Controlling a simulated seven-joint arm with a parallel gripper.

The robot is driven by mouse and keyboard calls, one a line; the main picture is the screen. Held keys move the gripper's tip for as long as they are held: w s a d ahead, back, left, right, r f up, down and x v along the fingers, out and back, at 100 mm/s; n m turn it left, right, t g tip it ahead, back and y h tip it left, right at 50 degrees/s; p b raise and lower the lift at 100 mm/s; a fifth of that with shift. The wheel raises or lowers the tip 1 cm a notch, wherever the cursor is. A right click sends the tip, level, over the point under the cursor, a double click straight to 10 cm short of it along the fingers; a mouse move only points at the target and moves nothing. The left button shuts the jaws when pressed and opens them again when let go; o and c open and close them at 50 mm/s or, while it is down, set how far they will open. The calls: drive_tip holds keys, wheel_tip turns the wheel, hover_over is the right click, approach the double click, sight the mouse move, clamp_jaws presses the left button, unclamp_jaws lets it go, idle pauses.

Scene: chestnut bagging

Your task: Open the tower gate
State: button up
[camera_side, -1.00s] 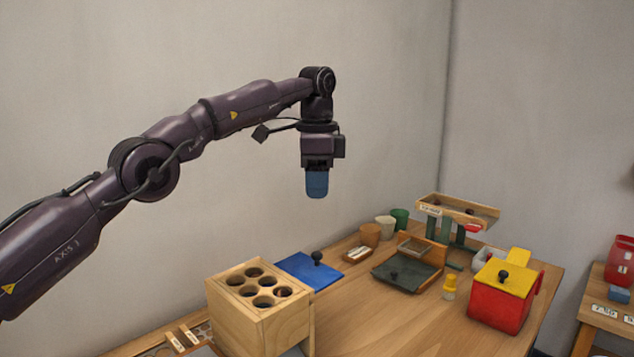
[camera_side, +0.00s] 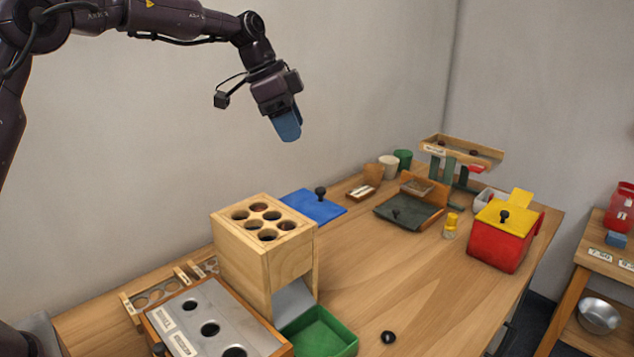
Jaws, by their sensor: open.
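A wooden trough (camera_side: 490,158) stands on green posts (camera_side: 449,169) at the back right of the table and holds a few dark round pieces. It looks like the tower. A small red part (camera_side: 471,168) shows under its front side and may be the gate; its position is too small to tell. My gripper (camera_side: 288,126), with blue fingers, hangs tilted in the air left of the tower, high above the table. It is open and empty, touching nothing; the fingers overlap in this view.
A wooden block with holes (camera_side: 244,258) stands front left, beside a green tray (camera_side: 322,337). A red box with a yellow lid (camera_side: 494,247), a yellow bottle (camera_side: 450,228) and a dark plate (camera_side: 393,217) sit near the tower. The middle front table is mostly clear.

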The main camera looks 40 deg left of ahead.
sight(320, 188)
drive_tip(key=x, duration=1.2)
drive_tip(key=shift+f, duration=0.3)
